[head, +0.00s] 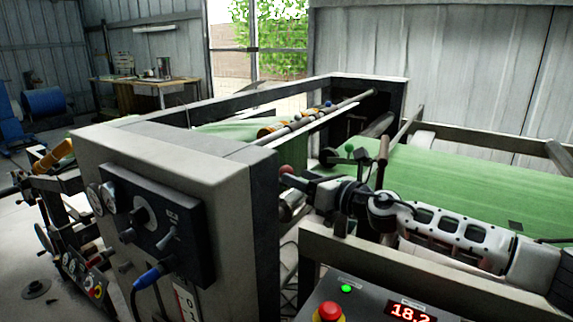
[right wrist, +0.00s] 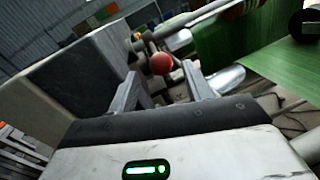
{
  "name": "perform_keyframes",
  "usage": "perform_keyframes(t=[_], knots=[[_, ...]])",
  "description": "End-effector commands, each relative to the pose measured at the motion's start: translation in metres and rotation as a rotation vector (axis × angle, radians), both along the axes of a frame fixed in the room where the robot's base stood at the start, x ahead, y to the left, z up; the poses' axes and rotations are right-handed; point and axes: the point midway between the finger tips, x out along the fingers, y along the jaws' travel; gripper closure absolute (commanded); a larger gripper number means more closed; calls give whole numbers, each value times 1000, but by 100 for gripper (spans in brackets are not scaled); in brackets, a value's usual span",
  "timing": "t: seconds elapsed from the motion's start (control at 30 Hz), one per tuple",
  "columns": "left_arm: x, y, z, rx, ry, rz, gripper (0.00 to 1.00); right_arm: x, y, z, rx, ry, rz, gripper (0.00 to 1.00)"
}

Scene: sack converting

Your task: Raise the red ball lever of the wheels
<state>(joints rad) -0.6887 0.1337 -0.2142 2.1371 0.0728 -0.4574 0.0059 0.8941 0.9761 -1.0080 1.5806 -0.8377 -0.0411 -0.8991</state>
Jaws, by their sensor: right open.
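The red ball (head: 287,170) of the lever shows just past the right edge of the grey machine housing. In the right wrist view the red ball (right wrist: 161,63) appears beyond and between my fingertips, with a dark lever part near it. My right gripper (head: 293,180) reaches in from the right, close to the ball; its open fingers also show in the right wrist view (right wrist: 163,78). Nothing is held between them. Whether a finger touches the ball I cannot tell. Most of the lever's arm and the wheels are hidden. My left gripper is not in view.
The grey housing (head: 170,150) with a dark control panel (head: 155,222) stands left of the gripper. A green ball knob (head: 349,147) is just behind my arm, above green sheet (head: 470,190). A console with a red button (head: 329,311) stands in front.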

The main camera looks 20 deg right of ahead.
Motion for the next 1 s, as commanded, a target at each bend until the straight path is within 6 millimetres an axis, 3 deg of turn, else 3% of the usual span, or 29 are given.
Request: perform_keyframes(t=[0.1, 0.3, 0.67, 0.83, 0.87, 1.0], knots=[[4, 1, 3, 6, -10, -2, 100, 20, 11, 1, 1, -1, 1, 50], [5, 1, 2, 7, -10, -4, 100, 40, 20, 0, 1, -2, 0, 50], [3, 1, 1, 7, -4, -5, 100, 44, 21, -1, 0, 0, 0, 50], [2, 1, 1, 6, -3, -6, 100, 44, 21, -1, 1, 1, -1, 95], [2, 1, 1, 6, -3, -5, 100, 44, 21, -1, 1, 1, -1, 100], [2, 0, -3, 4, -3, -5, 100, 44, 22, -7, 1, 2, -1, 100]])
